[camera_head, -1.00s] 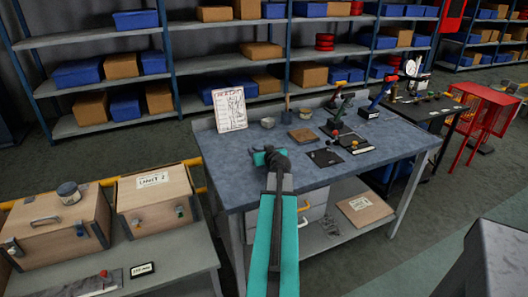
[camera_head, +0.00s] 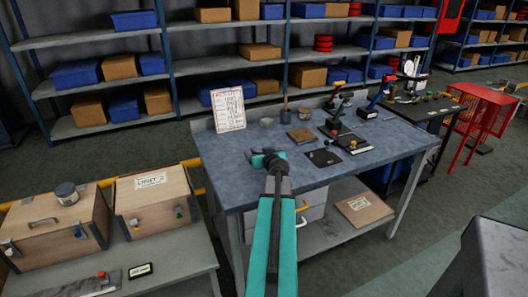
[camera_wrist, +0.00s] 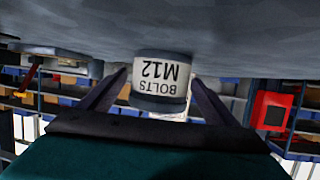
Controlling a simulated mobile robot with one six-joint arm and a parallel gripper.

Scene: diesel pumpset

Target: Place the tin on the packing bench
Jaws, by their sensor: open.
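A tin with a white "BOLTS M12" label and dark bands (camera_wrist: 161,82) shows upside down in the wrist view, against the grey-blue surface at the top of that picture. It lies in line with the gap between the two fingers of my gripper (camera_wrist: 160,88), which are apart. In the head view my gripper (camera_head: 250,156) is over the left part of the packing bench (camera_head: 230,183). A small tin (camera_head: 267,122) stands near the bench's back edge. I cannot tell whether it is the labelled one. My gripper may hide part of the bench top.
Another dark-lidded tin (camera_head: 67,193) stands on a wooden case (camera_head: 55,225) at the left. The bench also carries a paper sheet on a stand (camera_head: 228,108), a brown block (camera_head: 301,136), dark mats (camera_head: 323,157) and tools. The front right of the bench top is clear.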

